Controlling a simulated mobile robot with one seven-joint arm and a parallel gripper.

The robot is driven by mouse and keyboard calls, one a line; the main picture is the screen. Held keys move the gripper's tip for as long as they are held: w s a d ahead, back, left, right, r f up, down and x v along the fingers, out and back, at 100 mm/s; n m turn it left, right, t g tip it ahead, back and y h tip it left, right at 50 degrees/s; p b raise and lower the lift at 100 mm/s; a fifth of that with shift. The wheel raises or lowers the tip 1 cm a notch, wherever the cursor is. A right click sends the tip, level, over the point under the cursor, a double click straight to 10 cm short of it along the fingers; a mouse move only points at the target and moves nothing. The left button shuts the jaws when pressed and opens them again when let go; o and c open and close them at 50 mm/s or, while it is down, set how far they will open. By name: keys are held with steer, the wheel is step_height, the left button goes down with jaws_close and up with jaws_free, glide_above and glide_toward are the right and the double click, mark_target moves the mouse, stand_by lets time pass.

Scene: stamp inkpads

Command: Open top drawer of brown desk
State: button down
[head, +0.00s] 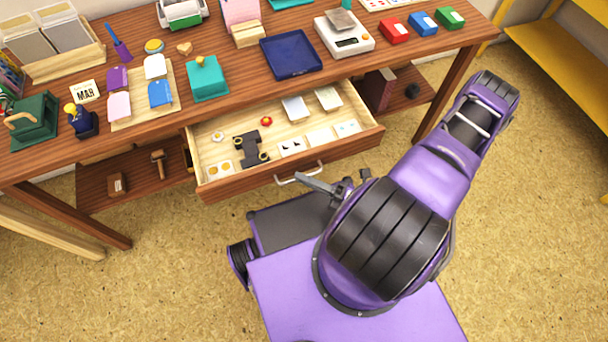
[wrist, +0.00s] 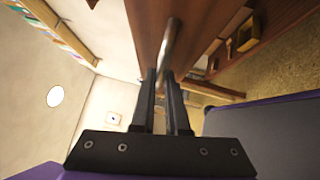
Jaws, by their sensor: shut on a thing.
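The top drawer (head: 235,188) of the brown desk (head: 400,60) is pulled well out in the head view, its pale inside showing. A silver bar handle (head: 299,174) is on the drawer front. My gripper (head: 308,180) is at the handle, partly hidden by my arm. In the wrist view, the dark fingers of my gripper (wrist: 163,76) are shut on the handle (wrist: 172,40), which runs up from between the fingertips along the wooden front.
The desktop holds a blue tray (head: 291,55), a scale (head: 344,35) and coloured inkpads. A yellow shelf (head: 560,60) stands right. Open floor surrounds my base.

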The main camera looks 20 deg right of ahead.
steer(key=c, duration=0.9)
jaws_free()
steer(key=shift+s+d, duration=0.1)
steer(key=b+v, duration=0.1)
steer(key=v, duration=1.6)
steer(key=shift+d, duration=0.15)
